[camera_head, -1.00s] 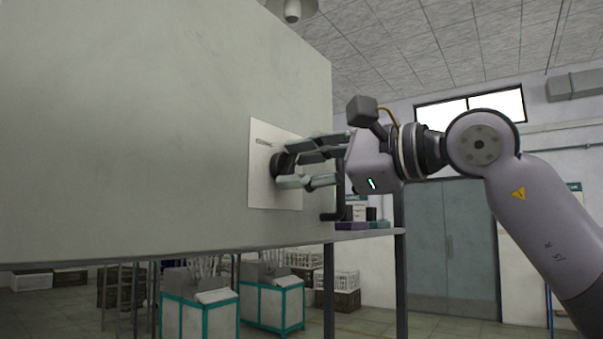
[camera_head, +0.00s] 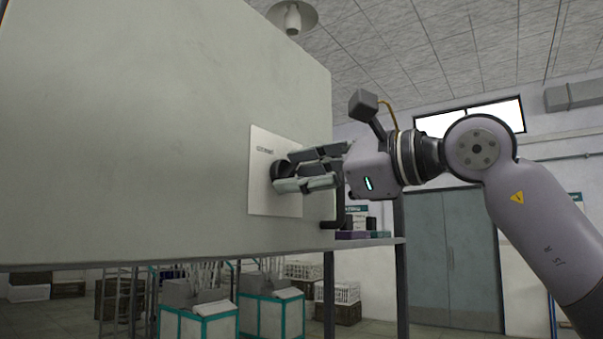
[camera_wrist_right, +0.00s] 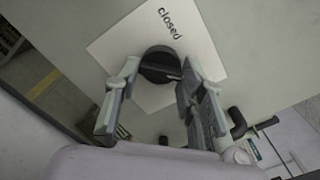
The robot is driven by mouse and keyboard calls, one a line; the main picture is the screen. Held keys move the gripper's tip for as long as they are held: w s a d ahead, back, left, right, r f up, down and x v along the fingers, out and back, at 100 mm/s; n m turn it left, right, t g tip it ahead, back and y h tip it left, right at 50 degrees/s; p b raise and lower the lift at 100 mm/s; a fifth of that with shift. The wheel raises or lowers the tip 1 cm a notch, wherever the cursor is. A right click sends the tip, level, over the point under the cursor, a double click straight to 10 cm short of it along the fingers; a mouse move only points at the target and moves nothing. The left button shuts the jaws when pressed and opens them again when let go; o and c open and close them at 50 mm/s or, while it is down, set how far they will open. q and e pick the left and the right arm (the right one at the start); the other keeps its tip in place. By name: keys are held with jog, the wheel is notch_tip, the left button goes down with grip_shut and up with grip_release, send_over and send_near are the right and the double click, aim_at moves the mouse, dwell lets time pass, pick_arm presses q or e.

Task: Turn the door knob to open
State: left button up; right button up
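The door knob (camera_head: 280,168) is a dark round knob on a white square plate (camera_head: 262,195) on a large pale grey panel (camera_head: 130,130). It also shows in the right wrist view (camera_wrist_right: 160,63), with a raised bar across its face. The plate there reads "closed" (camera_wrist_right: 170,24) and looks tilted relative to the gripper. My right gripper (camera_head: 292,170) is at the knob, its fingers spread on either side. In the wrist view one fingertip is slightly apart from the knob and the other is close to its edge; contact is unclear. My left gripper is out of view.
A dark bent handle (camera_head: 336,222) stands at the panel's right edge, close to a shelf (camera_head: 375,242) with small boxes. White-and-teal bins (camera_head: 275,315) and crates stand on the floor beyond. A grey double door (camera_head: 445,260) is in the back wall.

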jog(key=o, duration=0.4)
jog(key=shift+o, duration=0.2)
jog(key=v, duration=1.2)
